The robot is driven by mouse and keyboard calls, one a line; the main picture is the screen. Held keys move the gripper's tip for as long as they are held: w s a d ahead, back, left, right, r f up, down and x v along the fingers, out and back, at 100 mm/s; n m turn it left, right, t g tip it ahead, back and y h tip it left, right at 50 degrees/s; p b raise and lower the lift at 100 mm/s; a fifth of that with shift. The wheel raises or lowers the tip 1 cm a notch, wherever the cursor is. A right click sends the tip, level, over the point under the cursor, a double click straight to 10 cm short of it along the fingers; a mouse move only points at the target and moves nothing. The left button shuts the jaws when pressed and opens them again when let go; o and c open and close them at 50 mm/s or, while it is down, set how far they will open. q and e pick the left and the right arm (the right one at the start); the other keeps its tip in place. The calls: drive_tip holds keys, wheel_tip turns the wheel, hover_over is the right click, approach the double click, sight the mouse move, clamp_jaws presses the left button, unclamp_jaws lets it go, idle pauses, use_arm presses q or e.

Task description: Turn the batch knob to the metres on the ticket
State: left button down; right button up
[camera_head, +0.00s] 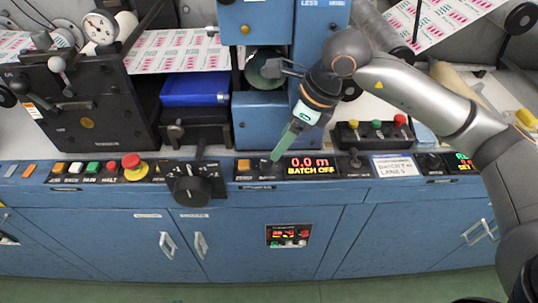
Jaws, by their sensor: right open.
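The black panel (245,174) has an orange button at its left and a display (313,167) reading "0.0 m" in red and "BATCH OFF" in yellow. A dark knob (265,166), apparently the batch knob, sits between them; its pointer is too small to read. A white ticket (395,166) stands to the right; I make out "BATCH" and "LANES", but no clear metres figure. My right gripper (272,114) is open and empty, above the panel. Its lower, greenish finger points down close to the knob; I cannot tell whether they touch. My left gripper is out of view.
A large black rotary handle (192,182) juts out left of the panel. A red mushroom button (131,161) and several coloured buttons lie further left. A box with three coloured knobs (375,132) stands behind the display. Printed web (180,50) runs at the back.

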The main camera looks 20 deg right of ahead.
sight(268, 161)
drive_tip(key=x, duration=0.8)
drive_tip(key=shift+a+f, duration=0.1)
drive_tip(key=shift+w, duration=0.1)
clamp_jaws()
